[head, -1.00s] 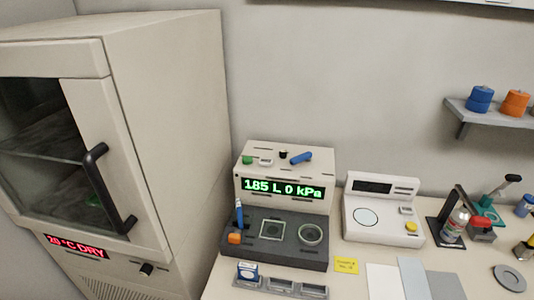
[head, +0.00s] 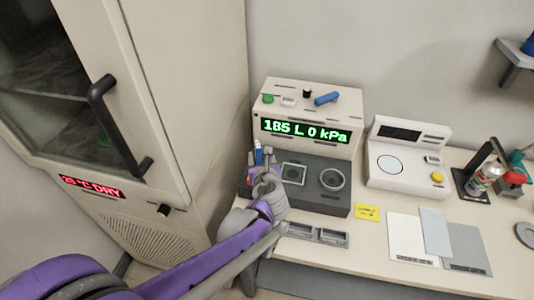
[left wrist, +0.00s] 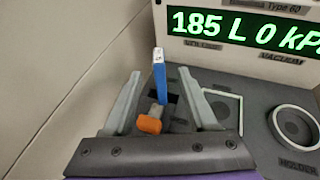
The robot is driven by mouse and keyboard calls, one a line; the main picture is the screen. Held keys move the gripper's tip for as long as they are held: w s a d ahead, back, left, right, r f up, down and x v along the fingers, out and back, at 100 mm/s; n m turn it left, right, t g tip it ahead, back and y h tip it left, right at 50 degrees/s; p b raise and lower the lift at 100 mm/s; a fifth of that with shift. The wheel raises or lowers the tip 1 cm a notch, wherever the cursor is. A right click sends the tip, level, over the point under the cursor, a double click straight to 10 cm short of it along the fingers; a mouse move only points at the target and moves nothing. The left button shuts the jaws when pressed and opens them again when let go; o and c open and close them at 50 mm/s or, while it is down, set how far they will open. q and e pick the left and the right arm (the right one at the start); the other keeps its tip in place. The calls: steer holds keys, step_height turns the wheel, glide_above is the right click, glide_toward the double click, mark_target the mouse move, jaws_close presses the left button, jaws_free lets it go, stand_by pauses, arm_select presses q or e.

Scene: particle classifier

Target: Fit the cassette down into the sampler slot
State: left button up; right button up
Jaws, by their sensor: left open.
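A thin upright blue piece with a pale edge, apparently the cassette (left wrist: 159,76), stands out of a dark slot in the sampler's deck (left wrist: 183,125). In the head view the cassette (head: 258,152) shows just above my left gripper (head: 262,174). In the left wrist view my left gripper (left wrist: 158,88) is open, with one finger on each side of the cassette and visible gaps. An orange-knobbed lever (left wrist: 149,124) sits in front of the slot, between the fingers. How deep the cassette sits is unclear. My right gripper is out of view.
The sampler's display (head: 305,131) reads 185 L 0 kPa. A square frame (head: 293,173) and round holder (head: 332,179) lie right of the slot. Small grey trays (head: 317,234) are in front. A drying cabinet (head: 190,100) stands close on the left; a white scale (head: 408,155) stands right.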

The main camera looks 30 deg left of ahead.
mark_target(257, 144)
arm_select(q)
steer(key=x, duration=1)
steer(key=shift+w+a, duration=0.15)
steer(key=shift+a, duration=0.05)
jaws_close()
